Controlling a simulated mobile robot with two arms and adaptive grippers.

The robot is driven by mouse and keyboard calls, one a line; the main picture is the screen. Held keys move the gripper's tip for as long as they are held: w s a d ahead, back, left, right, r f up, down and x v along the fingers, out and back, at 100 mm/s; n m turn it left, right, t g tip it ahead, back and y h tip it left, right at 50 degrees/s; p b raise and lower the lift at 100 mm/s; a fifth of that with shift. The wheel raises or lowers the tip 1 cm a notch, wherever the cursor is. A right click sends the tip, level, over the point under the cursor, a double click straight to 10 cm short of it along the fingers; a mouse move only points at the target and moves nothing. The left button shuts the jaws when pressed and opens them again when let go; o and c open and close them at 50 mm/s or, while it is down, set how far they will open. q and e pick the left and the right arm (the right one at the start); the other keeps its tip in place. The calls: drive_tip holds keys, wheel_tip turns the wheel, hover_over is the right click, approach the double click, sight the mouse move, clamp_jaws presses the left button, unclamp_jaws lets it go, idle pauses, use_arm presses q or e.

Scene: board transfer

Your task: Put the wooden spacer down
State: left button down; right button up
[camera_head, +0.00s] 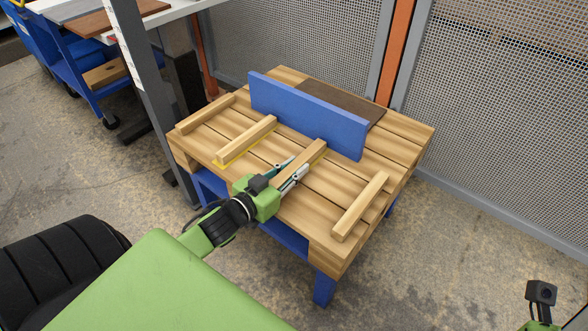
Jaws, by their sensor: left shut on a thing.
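My left gripper (291,174) is shut on the near end of a wooden spacer (310,152), a light square-edged bar. The spacer is over the slatted wooden pallet top (325,213), in front of a blue upright panel (305,112). I cannot tell whether its underside touches the slats. Three similar spacers lie on the pallet: one at the far left (206,113), one left of the gripper (246,139) beside a yellow marking (222,164), and one at the right (360,206). My right gripper's fingers are not in view.
A dark brown board (343,100) lies behind the blue panel. The pallet stands on a blue frame (323,290). Mesh fencing (500,110) is behind, a grey post (150,90) at left. A blue cart (85,80) holds boards. Slats between gripper and right spacer are bare.

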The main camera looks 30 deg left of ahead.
use_arm(q)
drive_tip(key=shift+f, duration=0.1)
drive_tip(key=c, duration=1.8)
unclamp_jaws()
